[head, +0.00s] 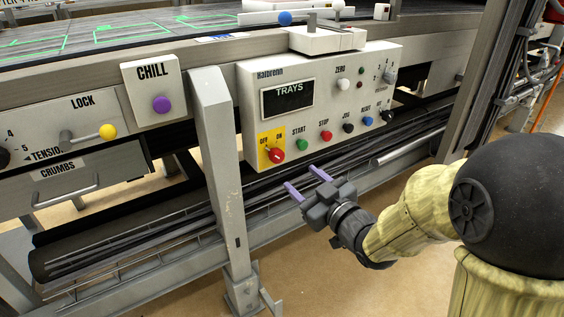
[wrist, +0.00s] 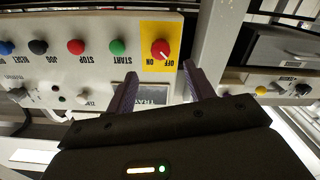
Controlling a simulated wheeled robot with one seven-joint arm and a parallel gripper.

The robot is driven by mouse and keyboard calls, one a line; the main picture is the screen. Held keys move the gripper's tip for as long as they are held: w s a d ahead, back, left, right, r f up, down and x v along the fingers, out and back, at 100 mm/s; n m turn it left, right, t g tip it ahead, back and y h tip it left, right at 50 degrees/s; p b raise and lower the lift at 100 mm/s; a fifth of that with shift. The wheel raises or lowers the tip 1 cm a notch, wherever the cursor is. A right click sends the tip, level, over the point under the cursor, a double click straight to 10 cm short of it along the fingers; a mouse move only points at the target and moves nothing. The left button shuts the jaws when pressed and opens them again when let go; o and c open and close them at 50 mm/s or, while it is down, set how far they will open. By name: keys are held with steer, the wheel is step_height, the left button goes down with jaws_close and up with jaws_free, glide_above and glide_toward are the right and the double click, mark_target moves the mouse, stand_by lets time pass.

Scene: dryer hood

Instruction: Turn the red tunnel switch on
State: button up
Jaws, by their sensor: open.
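The red rotary switch (head: 276,155) sits on a yellow plate marked OFF and ON, at the lower left of the white control panel. It also shows in the wrist view (wrist: 162,49), upside down. It has a small white pointer mark; which label it points at is too small to tell surely. No "tunnel" label is legible. My gripper (head: 306,180) is open and empty, with purple fingers, below and right of the switch in the head view. In the wrist view the fingers (wrist: 160,72) lie either side of the switch's line, apart from it.
A row of buttons, including green START (head: 302,145) and red STOP (head: 326,136), runs right of the switch. A grey upright post (head: 222,170) stands just left of the panel. Beyond it are a purple CHILL knob (head: 161,104) and a yellow-ended LOCK lever (head: 107,131).

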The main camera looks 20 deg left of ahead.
mark_target(280, 160)
steer(key=b+x, duration=0.2)
steer(key=x, duration=0.7)
steer(key=shift+w+a, duration=0.25)
steer(key=c, duration=1)
